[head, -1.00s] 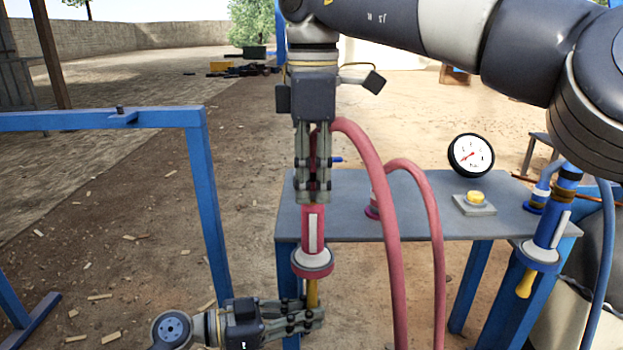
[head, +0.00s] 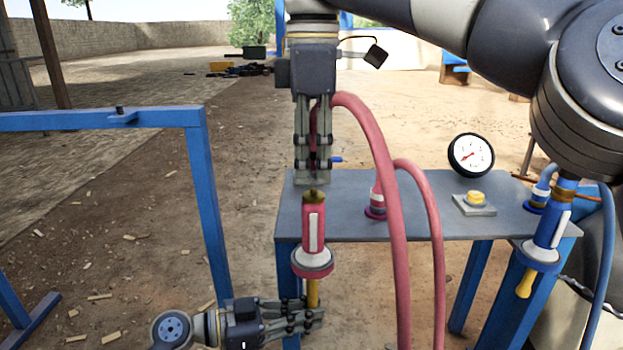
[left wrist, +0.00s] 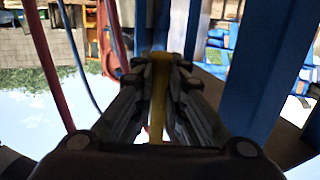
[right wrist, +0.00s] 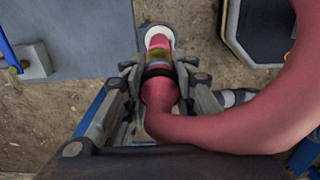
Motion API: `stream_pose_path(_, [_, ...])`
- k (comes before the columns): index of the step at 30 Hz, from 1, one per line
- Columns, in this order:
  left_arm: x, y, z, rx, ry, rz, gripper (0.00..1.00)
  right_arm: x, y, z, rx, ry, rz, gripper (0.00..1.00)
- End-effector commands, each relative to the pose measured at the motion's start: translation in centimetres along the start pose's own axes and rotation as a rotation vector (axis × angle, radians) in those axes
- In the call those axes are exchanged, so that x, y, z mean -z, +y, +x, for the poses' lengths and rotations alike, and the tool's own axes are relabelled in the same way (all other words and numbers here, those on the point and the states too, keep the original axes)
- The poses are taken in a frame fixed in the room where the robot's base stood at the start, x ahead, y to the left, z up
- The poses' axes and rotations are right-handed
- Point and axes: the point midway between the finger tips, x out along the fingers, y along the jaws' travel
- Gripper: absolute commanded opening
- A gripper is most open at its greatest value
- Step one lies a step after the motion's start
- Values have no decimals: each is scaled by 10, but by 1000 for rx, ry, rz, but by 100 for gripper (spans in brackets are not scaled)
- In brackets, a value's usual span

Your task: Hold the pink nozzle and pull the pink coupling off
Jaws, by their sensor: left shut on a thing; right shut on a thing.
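The pink nozzle (head: 306,222) hangs upright in front of the table, with a bare brass end on top and a white-and-pink collar below. My left gripper (head: 312,318) is shut on its yellow lower tip, which also shows in the left wrist view (left wrist: 159,85). My right gripper (head: 312,180) is above the nozzle, fingers down, shut on the pink coupling (right wrist: 160,90) at the end of the pink hose (head: 378,165). In the head view the fingers mostly hide the coupling. A small gap shows between the fingertips and the brass end.
The grey table (head: 430,222) carries a pink fitting (head: 377,200), a gauge (head: 471,155) and a yellow button (head: 474,197). A blue nozzle (head: 548,235) with a blue hose hangs at its right. A blue frame (head: 205,190) stands left. The pink hose arches down in front of the table.

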Motion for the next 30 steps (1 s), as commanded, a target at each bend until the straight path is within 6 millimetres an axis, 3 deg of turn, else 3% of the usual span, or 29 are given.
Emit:
stream_pose_path(18, [0, 0, 0, 0, 0, 0, 0, 0, 0, -25, -1, 0, 1, 0])
stream_pose_path(30, [0, 0, 0, 0, 1, 0, 0, 0, 0, -29, 1, 0, 0, 0])
